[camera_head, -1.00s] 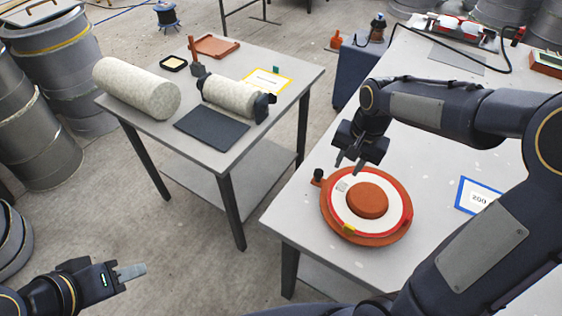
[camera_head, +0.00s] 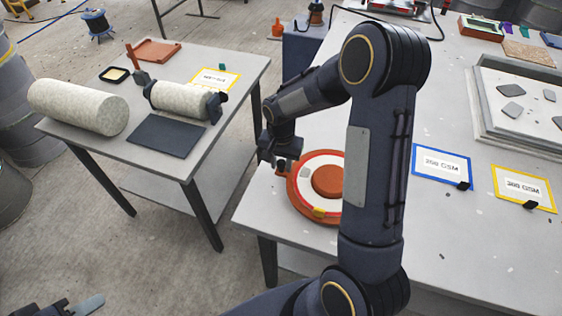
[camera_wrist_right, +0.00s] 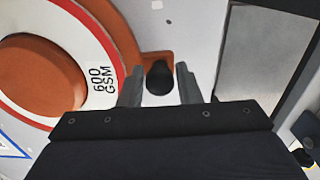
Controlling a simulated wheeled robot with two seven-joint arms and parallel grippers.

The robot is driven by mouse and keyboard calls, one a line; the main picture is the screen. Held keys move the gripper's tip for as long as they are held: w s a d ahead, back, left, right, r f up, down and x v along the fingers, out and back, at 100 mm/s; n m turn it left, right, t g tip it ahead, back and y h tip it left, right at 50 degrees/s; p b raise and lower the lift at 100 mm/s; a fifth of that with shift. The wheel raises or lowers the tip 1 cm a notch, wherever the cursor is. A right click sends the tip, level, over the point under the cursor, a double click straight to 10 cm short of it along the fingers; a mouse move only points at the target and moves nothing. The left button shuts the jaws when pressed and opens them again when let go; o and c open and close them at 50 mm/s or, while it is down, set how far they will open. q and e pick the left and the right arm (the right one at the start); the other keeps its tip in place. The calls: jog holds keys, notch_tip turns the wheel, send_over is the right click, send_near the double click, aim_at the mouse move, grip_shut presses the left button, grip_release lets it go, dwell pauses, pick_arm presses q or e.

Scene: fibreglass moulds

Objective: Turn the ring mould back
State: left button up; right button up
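The ring mould (camera_head: 327,180) is a round orange disc with a raised centre and a white ring, flat on the right-hand table. My forearm hides its right side in the head view. In the right wrist view the mould (camera_wrist_right: 40,70) has "600 GSM" printed on its white ring. A black knob (camera_wrist_right: 158,77) stands on an orange tab at its edge. My right gripper (camera_wrist_right: 158,86) is open, with one finger on each side of the knob and gaps showing. It also shows at the mould's left edge in the head view (camera_head: 280,164). My left gripper (camera_head: 85,306) is partly cut off at bottom left.
A blue-framed card (camera_head: 442,165) and a yellow-framed card (camera_head: 523,188) lie right of my arm. A pale tray (camera_head: 483,120) stands behind them. The left table (camera_head: 150,165) holds fabric rolls (camera_head: 78,107) and a dark mat (camera_head: 166,138). A floor gap separates the tables.

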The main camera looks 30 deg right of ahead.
grip_shut()
jog(key=shift+s+a, duration=0.15)
dwell(0.4)
